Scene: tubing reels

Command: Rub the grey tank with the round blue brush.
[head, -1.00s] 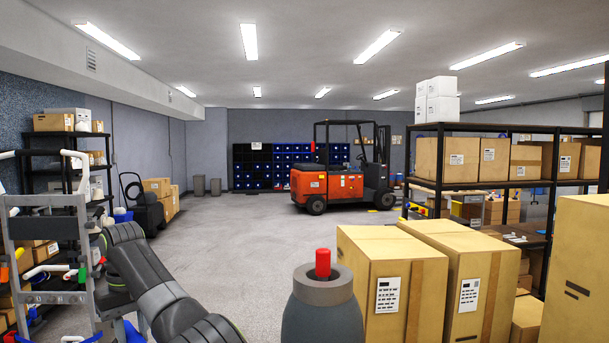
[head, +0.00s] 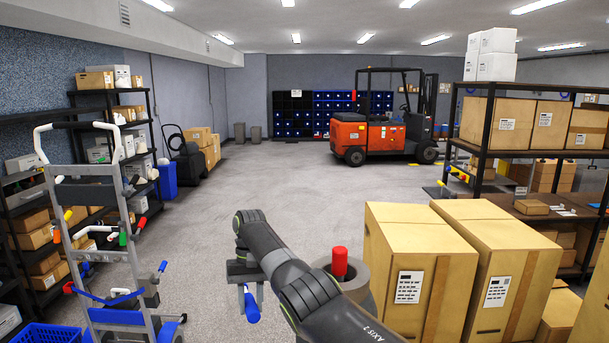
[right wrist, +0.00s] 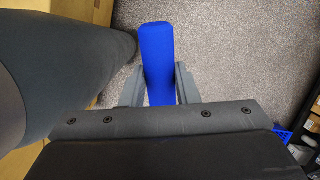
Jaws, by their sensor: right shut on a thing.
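The grey tank (head: 359,287), a rounded cylinder with a red cap (head: 340,262) on top, stands in the lower middle of the head view. My right arm hides most of its body. My right gripper (head: 247,290) hangs left of the tank, shut on the round blue brush (head: 252,305). In the right wrist view the brush (right wrist: 157,55) is a blue bar with a rounded end between the two fingers. A large dark grey curved surface beside it there looks like the tank (right wrist: 70,70). I cannot tell whether they touch. My left gripper is out of view.
Cardboard boxes (head: 420,270) stand right of the tank. A grey hand trolley (head: 105,220) stands at the left, with a blue basket (head: 47,334) at its foot. A red forklift (head: 375,137) is parked further back. The middle floor (head: 270,180) is clear.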

